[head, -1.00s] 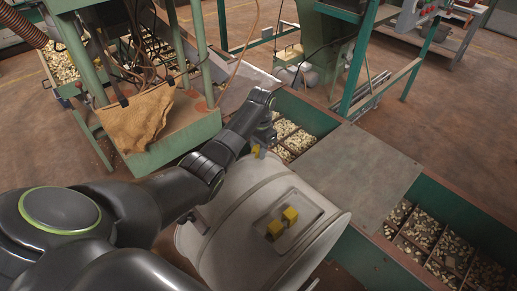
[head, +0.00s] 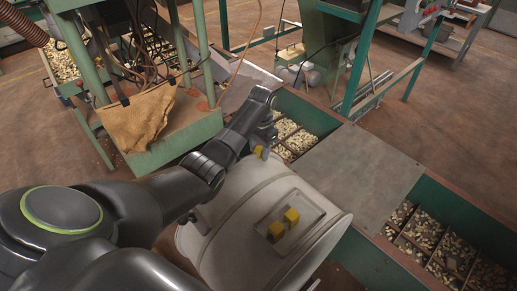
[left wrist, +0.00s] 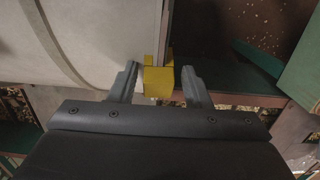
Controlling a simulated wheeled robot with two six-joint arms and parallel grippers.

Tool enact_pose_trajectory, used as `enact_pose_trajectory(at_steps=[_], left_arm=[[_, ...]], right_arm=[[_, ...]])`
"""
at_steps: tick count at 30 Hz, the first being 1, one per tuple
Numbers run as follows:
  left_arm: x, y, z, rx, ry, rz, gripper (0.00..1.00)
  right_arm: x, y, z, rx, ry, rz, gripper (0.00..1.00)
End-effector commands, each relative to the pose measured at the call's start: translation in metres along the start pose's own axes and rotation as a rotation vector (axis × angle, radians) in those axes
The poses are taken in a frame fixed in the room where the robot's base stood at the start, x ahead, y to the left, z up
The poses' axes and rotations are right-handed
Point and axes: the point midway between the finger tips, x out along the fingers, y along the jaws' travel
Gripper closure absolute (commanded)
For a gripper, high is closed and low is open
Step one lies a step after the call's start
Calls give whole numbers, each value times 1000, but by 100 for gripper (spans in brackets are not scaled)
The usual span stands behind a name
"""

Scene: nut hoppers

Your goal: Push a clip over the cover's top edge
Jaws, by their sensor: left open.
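My left gripper (head: 264,147) is at the far rim of a beige drum, beside the green hopper trough. In the left wrist view its two fingers (left wrist: 160,80) are open, one on each side of a yellow clip (left wrist: 158,82), with a gap on both sides. The clip sits at the near end of a thin upright edge (left wrist: 166,45) beside the beige drum surface (left wrist: 60,35). In the head view this clip (head: 258,151) is partly hidden by the gripper. My right gripper is out of view.
The beige drum (head: 235,225) stands in front of the green trough. A flat grey plate (head: 360,170) spans the trough between compartments of nuts (head: 295,138) (head: 430,235). A green machine stand with a brown sack (head: 138,120) is behind my arm. Floor is open at upper right.

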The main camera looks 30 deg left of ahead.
Motion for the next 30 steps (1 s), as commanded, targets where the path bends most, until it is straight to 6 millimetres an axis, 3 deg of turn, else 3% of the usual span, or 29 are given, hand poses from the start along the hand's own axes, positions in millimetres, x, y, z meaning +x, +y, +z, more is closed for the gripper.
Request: enact_pose_trajectory(at_steps=[14, 15, 24, 30], left_arm=[[-117, -3, -2, 1, 13, -9, 49], [-125, -3, -1, 0, 9, -7, 49], [-158, -4, 0, -1, 10, -8, 49], [-168, -4, 0, -2, 10, -9, 49]], right_arm=[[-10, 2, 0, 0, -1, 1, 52], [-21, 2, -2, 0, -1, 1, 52], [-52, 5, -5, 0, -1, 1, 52], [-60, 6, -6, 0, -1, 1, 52]])
